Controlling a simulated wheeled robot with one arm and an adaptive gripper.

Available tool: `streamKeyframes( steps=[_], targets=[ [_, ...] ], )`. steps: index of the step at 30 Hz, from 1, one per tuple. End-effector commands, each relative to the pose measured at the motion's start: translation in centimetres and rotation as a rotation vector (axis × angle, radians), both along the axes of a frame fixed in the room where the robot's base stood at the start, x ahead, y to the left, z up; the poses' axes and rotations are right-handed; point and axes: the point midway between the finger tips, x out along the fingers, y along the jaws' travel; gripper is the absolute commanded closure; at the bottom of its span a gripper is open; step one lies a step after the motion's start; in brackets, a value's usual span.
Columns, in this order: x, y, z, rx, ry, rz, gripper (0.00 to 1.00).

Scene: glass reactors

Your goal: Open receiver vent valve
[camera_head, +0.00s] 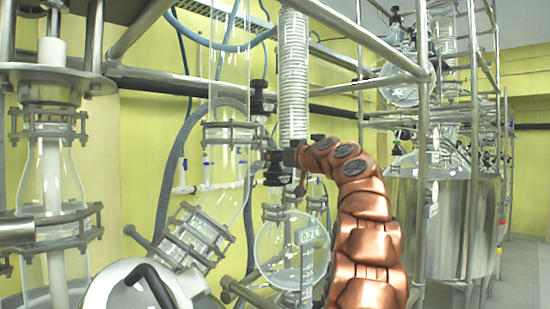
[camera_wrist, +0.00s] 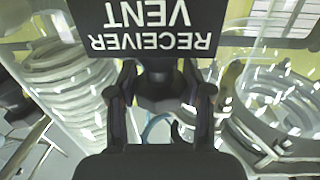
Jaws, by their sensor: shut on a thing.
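The receiver vent valve shows in the wrist view as a dark knob (camera_wrist: 160,88) under a black label (camera_wrist: 150,28) reading "RECEIVER VENT", upside down. My gripper (camera_wrist: 160,98) has one dark finger on each side of the knob and is shut on it. In the head view my copper arm reaches up and bends left, and my gripper (camera_head: 290,158) is at the dark fittings below the white coiled condenser (camera_head: 293,75). The knob itself is hard to make out there. I cannot tell how far the valve is turned.
A round glass receiver flask (camera_head: 280,248) hangs below my gripper. Steel frame tubes (camera_head: 422,120) cross beside and above my arm. Glass vessels (camera_head: 55,180) stand at left. A large steel tank (camera_head: 460,220) stands at right, with open floor (camera_head: 525,270) beyond it.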

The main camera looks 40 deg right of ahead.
Motion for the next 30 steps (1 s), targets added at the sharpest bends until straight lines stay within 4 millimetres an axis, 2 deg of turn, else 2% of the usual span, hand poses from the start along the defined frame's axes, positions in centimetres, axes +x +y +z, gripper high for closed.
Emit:
streamKeyframes(
  steps=[30],
  targets=[
    [0.09, -0.15, -0.02, 0.0, 0.004, 0.164, 0.84]
  ],
)
